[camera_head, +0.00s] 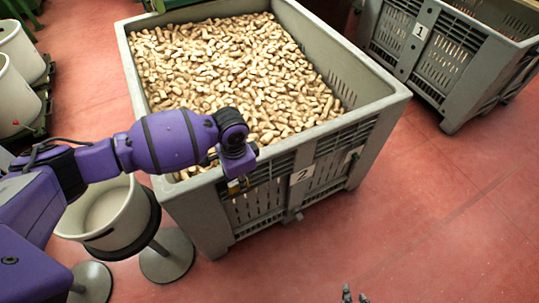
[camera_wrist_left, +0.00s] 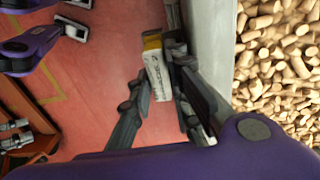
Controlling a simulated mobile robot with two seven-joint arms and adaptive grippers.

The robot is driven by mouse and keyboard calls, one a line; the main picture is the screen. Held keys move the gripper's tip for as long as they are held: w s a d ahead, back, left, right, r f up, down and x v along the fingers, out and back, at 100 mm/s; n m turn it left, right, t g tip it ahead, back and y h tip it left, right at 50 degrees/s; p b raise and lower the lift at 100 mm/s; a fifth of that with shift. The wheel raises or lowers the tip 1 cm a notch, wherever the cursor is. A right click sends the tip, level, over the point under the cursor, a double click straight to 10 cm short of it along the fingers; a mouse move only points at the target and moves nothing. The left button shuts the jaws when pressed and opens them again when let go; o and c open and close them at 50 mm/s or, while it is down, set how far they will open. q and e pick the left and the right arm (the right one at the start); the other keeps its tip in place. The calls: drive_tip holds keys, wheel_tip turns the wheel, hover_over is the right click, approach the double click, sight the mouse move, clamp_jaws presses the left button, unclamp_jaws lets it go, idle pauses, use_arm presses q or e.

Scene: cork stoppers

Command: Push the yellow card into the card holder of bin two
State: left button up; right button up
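My left gripper (camera_wrist_left: 158,68) is in front of the near side of bin two. It appears shut on the yellow card (camera_wrist_left: 152,42), a narrow card with a yellow end and a white printed part. Only a trace of yellow shows under my wrist in the head view. My right gripper (camera_head: 355,294) shows only two fingertips, apart and empty, at the bottom edge.
Bin one (camera_head: 480,55), with a "1" label (camera_head: 420,31), stands at the upper right. White buckets (camera_head: 20,50) are at the left, and another bucket on a stand (camera_head: 110,215) is beside bin two. The red floor at the right is clear.

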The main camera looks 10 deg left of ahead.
use_arm(q)
drive_tip(key=shift+o, duration=1.8)
drive_tip(key=shift+r, duration=0.4)
wheel_tip(320, 180, up, 11)
use_arm(e)
drive_tip(key=shift+s, duration=0.2)
use_arm(q)
drive_tip(key=shift+s+r, duration=0.1)
